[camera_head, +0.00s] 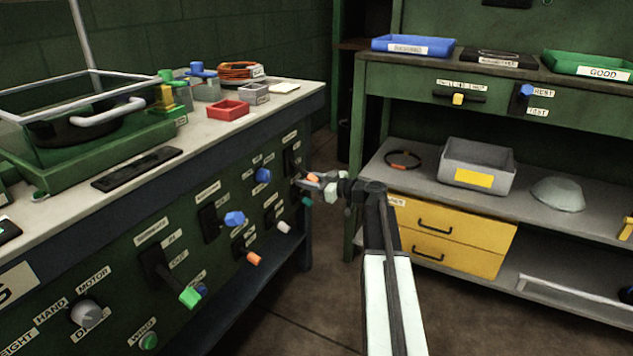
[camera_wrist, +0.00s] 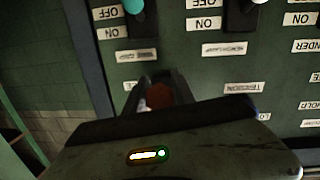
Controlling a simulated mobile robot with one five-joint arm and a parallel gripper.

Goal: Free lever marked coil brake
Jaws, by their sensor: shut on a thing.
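My gripper (camera_head: 310,182) is at the far right end of the green panel on the bench front. Its fingers are shut on an orange lever knob (camera_head: 313,177), which sticks out from a dark slot plate (camera_head: 290,162). In the wrist view the knob (camera_wrist: 158,96) shows dark orange between the two fingers (camera_wrist: 158,92). A small label (camera_head: 290,137) sits above the slot plate; I cannot read it. The wrist view shows the panel upside down, and the small label by the held knob (camera_wrist: 136,55) is too blurred to read.
Other panel controls are close by: a blue knob (camera_head: 263,175), a blue lever (camera_head: 234,218), a white knob (camera_head: 284,227), an orange knob (camera_head: 253,258) and a green lever (camera_head: 189,297). A shelf unit with yellow drawers (camera_head: 455,230) stands right. Floor shows between bench and shelf.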

